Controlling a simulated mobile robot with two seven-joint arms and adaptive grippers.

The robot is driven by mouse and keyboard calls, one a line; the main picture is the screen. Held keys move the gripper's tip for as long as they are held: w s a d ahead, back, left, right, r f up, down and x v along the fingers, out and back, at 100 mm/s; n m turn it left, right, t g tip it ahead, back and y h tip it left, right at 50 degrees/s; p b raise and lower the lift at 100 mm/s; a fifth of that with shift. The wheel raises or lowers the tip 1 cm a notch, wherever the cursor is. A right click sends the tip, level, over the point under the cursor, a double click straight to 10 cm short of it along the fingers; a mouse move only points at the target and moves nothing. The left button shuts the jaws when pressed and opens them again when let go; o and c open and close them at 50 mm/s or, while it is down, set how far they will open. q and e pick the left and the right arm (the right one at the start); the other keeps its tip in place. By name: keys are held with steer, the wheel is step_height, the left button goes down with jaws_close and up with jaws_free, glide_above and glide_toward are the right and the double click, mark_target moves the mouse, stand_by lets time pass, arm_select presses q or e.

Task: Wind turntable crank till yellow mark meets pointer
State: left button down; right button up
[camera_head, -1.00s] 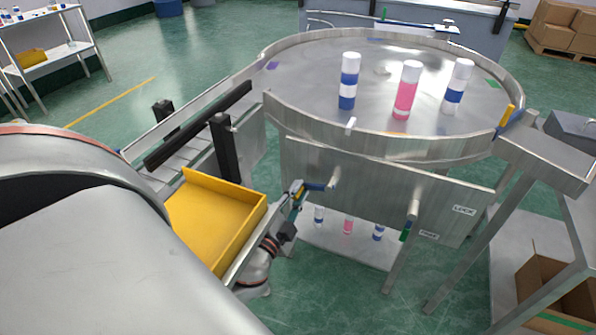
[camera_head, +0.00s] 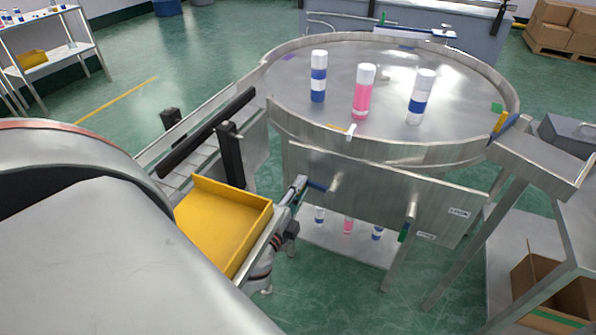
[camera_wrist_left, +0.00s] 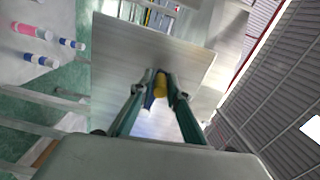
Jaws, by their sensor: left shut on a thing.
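The round metal turntable (camera_head: 440,125) carries three capped cans: a blue-banded one (camera_head: 318,78), a pink one (camera_head: 363,95) and another blue-banded one (camera_head: 420,98). A white pointer (camera_head: 351,132) sits on the front rim. A yellow mark (camera_head: 336,128) shows at the plate's front edge, just left of the pointer and very close to it; exact alignment is hard to tell. The crank (camera_head: 317,186) has a blue arm on the front panel. My left gripper (camera_head: 301,187) is shut on its yellow handle (camera_wrist_left: 160,86). My right gripper is not in view.
A yellow tray (camera_head: 222,222) is close beside my left forearm. A green-ended lever (camera_head: 408,226) hangs from the panel near LOCK and FREE labels. Small cans (camera_head: 348,225) stand on the shelf below. A chute (camera_head: 540,160) adjoins the turntable at right.

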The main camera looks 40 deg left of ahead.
arm_select(q)
step_height(320, 180, up, 2)
steer(key=shift+w+r+m+p, duration=0.1)
steer(key=shift+w+m+p, duration=0.05)
steer(key=shift+m+p, duration=0.3)
steer(key=shift+d+r+m, duration=0.1)
steer(key=shift+r+m, duration=0.1)
steer(key=shift+m, duration=0.25)
steer(key=shift+d+m, duration=0.1)
steer(key=shift+m, duration=0.2)
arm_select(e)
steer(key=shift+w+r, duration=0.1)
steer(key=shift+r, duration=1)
arm_select(q)
steer(key=shift+f, duration=0.1)
